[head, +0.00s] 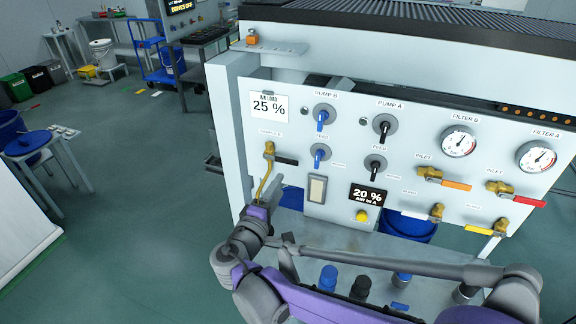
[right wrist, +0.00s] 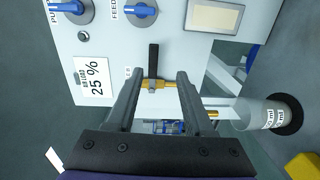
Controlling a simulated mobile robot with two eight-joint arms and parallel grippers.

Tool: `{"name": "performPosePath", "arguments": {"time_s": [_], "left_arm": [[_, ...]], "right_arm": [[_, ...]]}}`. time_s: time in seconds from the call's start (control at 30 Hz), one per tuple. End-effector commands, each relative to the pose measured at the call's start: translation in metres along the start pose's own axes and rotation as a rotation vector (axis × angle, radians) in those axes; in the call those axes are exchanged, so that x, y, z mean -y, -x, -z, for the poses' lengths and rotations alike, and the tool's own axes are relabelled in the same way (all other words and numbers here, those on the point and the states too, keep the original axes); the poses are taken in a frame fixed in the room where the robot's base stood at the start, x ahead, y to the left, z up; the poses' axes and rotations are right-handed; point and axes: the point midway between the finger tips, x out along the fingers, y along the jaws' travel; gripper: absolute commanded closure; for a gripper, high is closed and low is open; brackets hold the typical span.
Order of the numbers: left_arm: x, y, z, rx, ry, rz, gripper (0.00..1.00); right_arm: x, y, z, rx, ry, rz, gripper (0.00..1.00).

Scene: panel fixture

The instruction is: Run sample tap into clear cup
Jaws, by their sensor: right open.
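The sample tap (head: 269,150) is brass with a black lever (head: 286,161) pointing right and a curved spout hanging down, at the left of the panel. In the right wrist view the tap (right wrist: 158,84) and its lever (right wrist: 153,60) appear sideways, between my fingers in the picture. My right gripper (right wrist: 160,77) is open and empty. In the head view my right gripper (head: 258,208) is near the spout's lower end; its fingers do not show clearly. A pale cylinder (right wrist: 270,115) with "ml" markings shows at right in the wrist view; I cannot tell if it is the clear cup. My left gripper is not in view.
The panel carries pump knobs (head: 323,115), gauges (head: 458,141), inlet valves (head: 429,175) and a "20 %" display (head: 367,195). A blue bucket (head: 407,226) stands under it. My arm crosses in front of the lower panel. Open floor lies to the left.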

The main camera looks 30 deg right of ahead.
Motion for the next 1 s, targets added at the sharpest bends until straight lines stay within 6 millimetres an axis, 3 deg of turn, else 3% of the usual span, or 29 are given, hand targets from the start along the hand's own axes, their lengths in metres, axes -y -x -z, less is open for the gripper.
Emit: {"name": "performPosePath", "arguments": {"time_s": [0.23,0.7,1.0], "left_arm": [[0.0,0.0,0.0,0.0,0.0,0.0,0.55],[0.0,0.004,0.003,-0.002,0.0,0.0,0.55],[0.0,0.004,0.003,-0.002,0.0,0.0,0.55]], "right_arm": [[-0.008,-0.014,0.009,-0.009,0.018,-0.051,0.47],[-0.011,-0.095,0.009,-0.008,0.018,-0.049,0.47],[-0.012,-0.108,0.01,-0.011,0.017,-0.048,0.47]]}}
